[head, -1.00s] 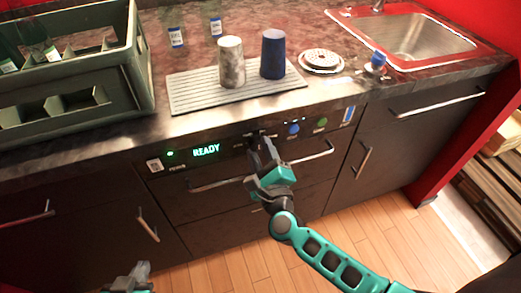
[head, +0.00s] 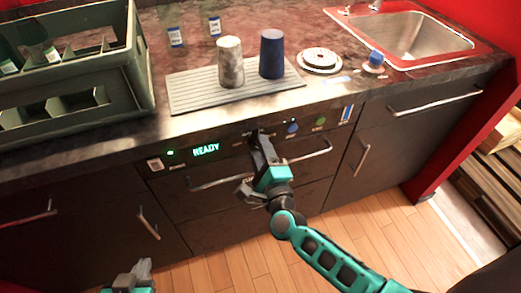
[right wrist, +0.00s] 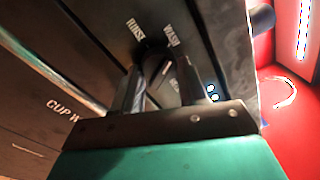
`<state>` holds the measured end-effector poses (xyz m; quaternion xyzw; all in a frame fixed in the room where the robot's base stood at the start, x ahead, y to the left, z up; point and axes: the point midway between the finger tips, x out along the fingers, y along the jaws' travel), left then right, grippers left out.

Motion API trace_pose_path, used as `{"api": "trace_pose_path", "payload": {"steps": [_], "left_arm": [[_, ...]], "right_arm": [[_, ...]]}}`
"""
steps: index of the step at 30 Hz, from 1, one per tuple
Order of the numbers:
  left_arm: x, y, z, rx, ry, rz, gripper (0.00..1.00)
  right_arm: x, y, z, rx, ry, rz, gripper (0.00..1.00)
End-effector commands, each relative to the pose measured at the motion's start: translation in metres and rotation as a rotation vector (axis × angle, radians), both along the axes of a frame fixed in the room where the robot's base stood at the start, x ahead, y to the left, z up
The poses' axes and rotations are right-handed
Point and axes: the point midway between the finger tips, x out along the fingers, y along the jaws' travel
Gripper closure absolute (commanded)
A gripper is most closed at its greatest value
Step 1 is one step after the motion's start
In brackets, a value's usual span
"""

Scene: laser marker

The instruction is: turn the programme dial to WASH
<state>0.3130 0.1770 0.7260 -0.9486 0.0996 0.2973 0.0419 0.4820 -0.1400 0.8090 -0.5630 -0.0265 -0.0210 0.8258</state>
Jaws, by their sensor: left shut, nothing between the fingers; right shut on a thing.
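The dark programme dial (right wrist: 150,64) is on the dishwasher's front panel (head: 232,143), between my right gripper's fingers. My right gripper (head: 258,138) is shut on it; the right wrist view shows both fingers (right wrist: 155,85) on either side. The white labels RINSE (right wrist: 135,29) and WASH (right wrist: 171,36) stand just beyond the dial. Which label its pointer faces cannot be told, as fingers and shadow hide much of it. The green display (head: 206,150) reads READY. My left gripper (head: 143,268) is shut and empty at the bottom left, well away from the panel.
A blue button (head: 292,127) and a green button (head: 320,121) sit right of the dial. A bar handle (head: 310,153) crosses the front below. On the counter are a green crate (head: 128,75), a drying mat (head: 190,103) with two cups, and a sink (head: 420,40).

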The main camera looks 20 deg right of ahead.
Motion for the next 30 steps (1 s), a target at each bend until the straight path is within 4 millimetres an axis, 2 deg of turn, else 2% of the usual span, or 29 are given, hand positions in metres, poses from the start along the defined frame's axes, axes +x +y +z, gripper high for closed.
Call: {"api": "trace_pose_path", "payload": {"steps": [5,6,13,30], "left_arm": [[0.0004,-0.0004,0.0004,-0.001,-0.001,0.001,1.0],[0.0005,-0.0004,0.0005,-0.001,-0.002,0.001,1.0],[0.0021,-0.0004,0.0016,-0.002,-0.006,0.001,1.0],[0.0035,0.0003,0.0012,-0.001,-0.01,0.003,1.0]], "right_arm": [[0.0004,-0.0002,0.0005,0.001,-0.001,0.0,0.88],[0.0004,-0.0002,0.0005,0.001,-0.001,0.0,0.56],[0.0003,-0.0001,0.0004,0.002,-0.001,0.0,0.34],[0.0003,0.0028,-0.001,0.002,0.0,0.0,0.32]]}}
